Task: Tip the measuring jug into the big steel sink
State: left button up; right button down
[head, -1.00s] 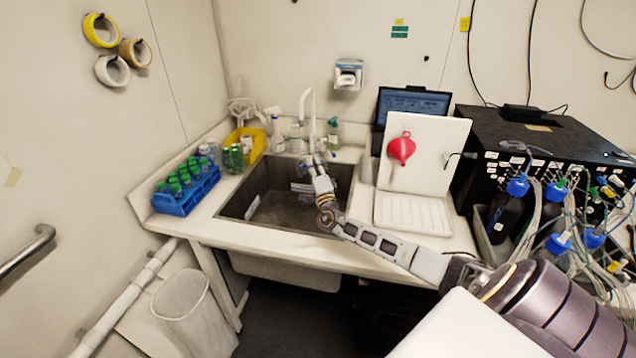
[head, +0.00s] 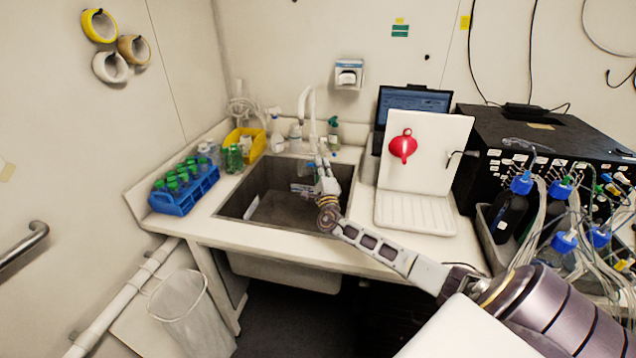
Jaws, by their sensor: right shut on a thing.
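The steel sink (head: 262,205) is set into the white counter, left of the picture's middle. My right arm reaches in from the lower right, and my right gripper (head: 319,163) is over the back right part of the sink. It is shut on a small, pale, see-through thing (head: 309,166), which I take to be the measuring jug. Its shape and tilt are hard to make out, and the gripper partly hides it. My left gripper is not in view.
A white tap (head: 304,104) rises behind the sink, close to my gripper. A blue rack (head: 185,197) of green-capped tubes stands left. A white drying rack (head: 415,212) with a red funnel (head: 403,147) stands right. Bottles and a yellow caddy (head: 257,142) line the back.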

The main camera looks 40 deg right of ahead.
jog(key=shift+s+d+f+m+g+h+b, duration=0.1)
jog(key=shift+d+f+m+g+h+b, duration=0.1)
jog(key=shift+f+m+b, duration=0.3)
jog(key=shift+s+d+f+m+g+h+b, duration=0.1)
jog(key=shift+d+f+m+g+h, duration=0.1)
jog(key=shift+m, duration=0.5)
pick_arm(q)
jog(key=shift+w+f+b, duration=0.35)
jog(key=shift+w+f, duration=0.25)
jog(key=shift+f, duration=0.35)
pick_arm(e)
jog(key=m, duration=0.1)
jog(key=d+f+m+g+h, duration=0.1)
jog(key=m, duration=0.1)
jog(key=shift+s+f+g, duration=0.15)
jog(key=shift+f+g, duration=0.05)
jog(key=shift+g, duration=0.1)
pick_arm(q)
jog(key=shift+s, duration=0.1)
